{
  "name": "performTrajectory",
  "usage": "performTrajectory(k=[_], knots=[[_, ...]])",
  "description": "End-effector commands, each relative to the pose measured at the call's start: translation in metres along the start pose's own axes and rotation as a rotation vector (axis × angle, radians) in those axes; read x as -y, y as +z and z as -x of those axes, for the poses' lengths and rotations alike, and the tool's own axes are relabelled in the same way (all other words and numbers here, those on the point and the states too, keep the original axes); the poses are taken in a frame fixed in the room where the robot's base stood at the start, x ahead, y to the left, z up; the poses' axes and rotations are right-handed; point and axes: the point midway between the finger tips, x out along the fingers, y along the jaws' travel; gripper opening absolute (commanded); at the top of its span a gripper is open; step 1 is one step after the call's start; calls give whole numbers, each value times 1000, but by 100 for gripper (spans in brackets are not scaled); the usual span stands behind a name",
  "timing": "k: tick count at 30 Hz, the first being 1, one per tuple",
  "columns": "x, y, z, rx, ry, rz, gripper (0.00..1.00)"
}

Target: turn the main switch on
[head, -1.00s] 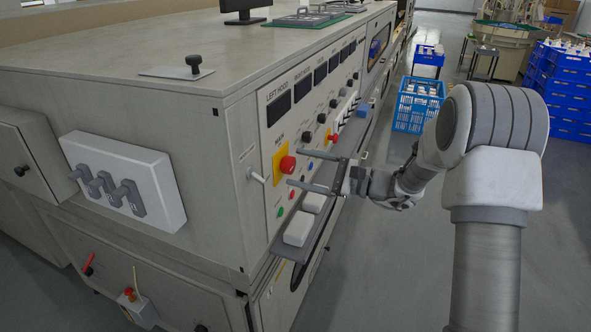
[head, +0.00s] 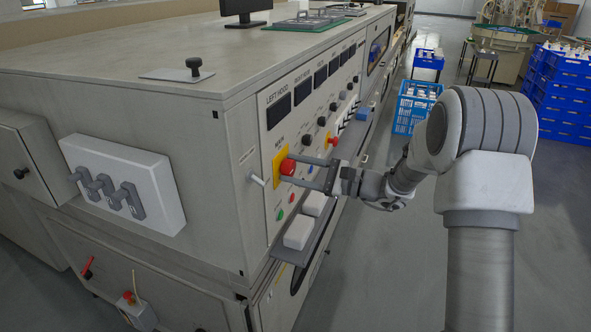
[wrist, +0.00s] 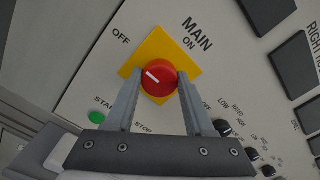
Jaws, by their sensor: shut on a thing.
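The main switch (wrist: 159,77) is a round red knob with a white pointer line, on a yellow square plate (wrist: 155,45). In the wrist view the panel is labelled MAIN, with OFF on the left and ON above. The pointer line is aimed up and left, toward the OFF side. The switch (head: 287,167) also shows on the cabinet's front panel in the head view. My gripper (wrist: 159,82) has one finger on each side of the red knob, shut on it. In the head view my gripper (head: 291,172) reaches the knob from the right.
Green and red buttons (head: 280,214) sit below the switch. Several black knobs and another red knob (head: 332,138) lie farther along the panel. A ledge with white blocks (head: 299,233) juts out below.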

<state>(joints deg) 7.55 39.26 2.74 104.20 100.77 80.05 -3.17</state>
Motion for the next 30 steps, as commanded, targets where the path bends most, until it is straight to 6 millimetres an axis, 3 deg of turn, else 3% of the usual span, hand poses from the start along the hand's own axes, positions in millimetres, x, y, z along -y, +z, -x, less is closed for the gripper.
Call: performTrajectory(k=[14,30], knots=[[3,3,1,-1,-2,-135,0],[5,4,1,0,-2,-627,0]])
